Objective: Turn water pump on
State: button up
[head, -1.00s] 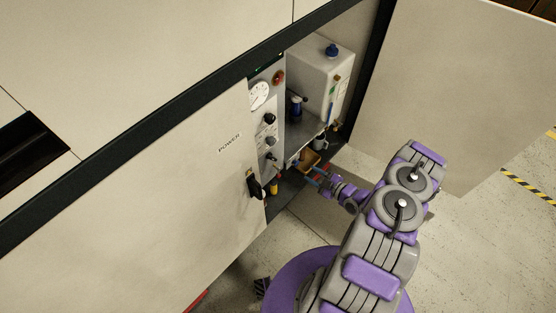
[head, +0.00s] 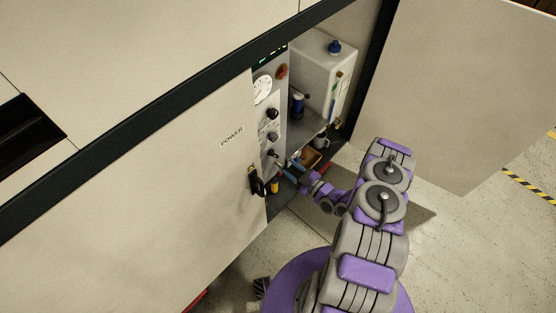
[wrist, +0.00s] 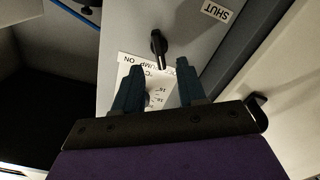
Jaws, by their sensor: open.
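In the wrist view a black switch lever (wrist: 158,46) stands out from the grey control panel (wrist: 190,30). A white label (wrist: 140,66) beside it reads partly "PUMP ON" and appears upside down. My gripper (wrist: 160,70) is open, with its two dark teal fingers apart and nothing between them. The lever lies just beyond the fingertips, roughly in line with the gap; no contact shows. In the head view my gripper (head: 288,168) is at the lower part of the panel (head: 268,125), close to its lowest black knob (head: 273,153).
The panel carries a round gauge (head: 262,88), a red knob (head: 282,71) and other black knobs. A white tank (head: 325,80) stands behind it. The "POWER" door (head: 200,190) with a black handle (head: 257,182) is at left. An open door (head: 450,90) stands at right.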

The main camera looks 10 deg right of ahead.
aim_at(277, 157)
jog(key=b+x, duration=0.2)
jog(key=x, duration=0.5)
jog(key=shift+w, duration=0.2)
jog(key=shift+c, duration=0.3)
grip_shut()
